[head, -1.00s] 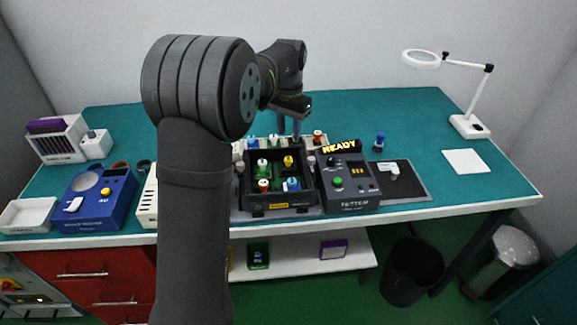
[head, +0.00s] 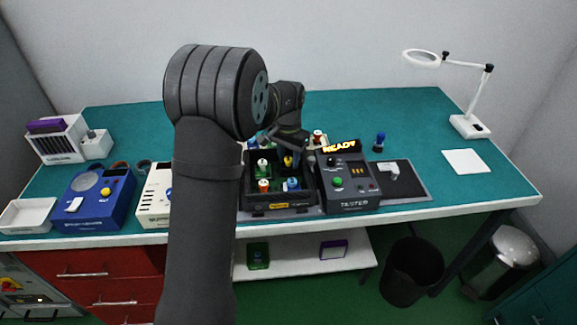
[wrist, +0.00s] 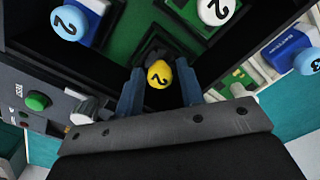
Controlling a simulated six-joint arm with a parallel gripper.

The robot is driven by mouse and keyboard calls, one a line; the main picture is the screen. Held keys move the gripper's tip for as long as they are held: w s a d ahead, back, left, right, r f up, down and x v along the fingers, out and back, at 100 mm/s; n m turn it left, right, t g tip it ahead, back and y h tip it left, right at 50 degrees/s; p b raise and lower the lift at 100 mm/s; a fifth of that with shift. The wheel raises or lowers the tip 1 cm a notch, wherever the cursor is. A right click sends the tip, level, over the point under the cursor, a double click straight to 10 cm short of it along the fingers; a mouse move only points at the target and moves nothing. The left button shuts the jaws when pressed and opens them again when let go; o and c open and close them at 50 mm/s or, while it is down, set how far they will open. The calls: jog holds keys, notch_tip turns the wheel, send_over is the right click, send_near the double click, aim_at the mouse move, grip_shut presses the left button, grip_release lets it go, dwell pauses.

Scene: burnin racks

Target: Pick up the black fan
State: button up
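A small black part with a yellow cap marked 2 (wrist: 159,74) stands in a black open-topped tray (head: 276,207); the part also shows in the head view (head: 288,161). I take it for the black fan, but its body is mostly hidden under the cap. My gripper (wrist: 158,85) points down into the tray. Its two blue-grey fingers are open, one on each side of the yellow cap, with narrow gaps visible. My gripper also shows in the head view (head: 291,155), where the fingertips are hard to make out.
Other capped parts stand close by in the tray: white (wrist: 215,10), light blue (wrist: 68,22) and orange (head: 264,185). The tester (head: 347,183) reading READY adjoins the tray's right side. The tray walls rise around the parts.

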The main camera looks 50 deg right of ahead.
jog(key=c, duration=0.7)
jog(key=shift+c, duration=0.2)
jog(key=shift+r, duration=0.15)
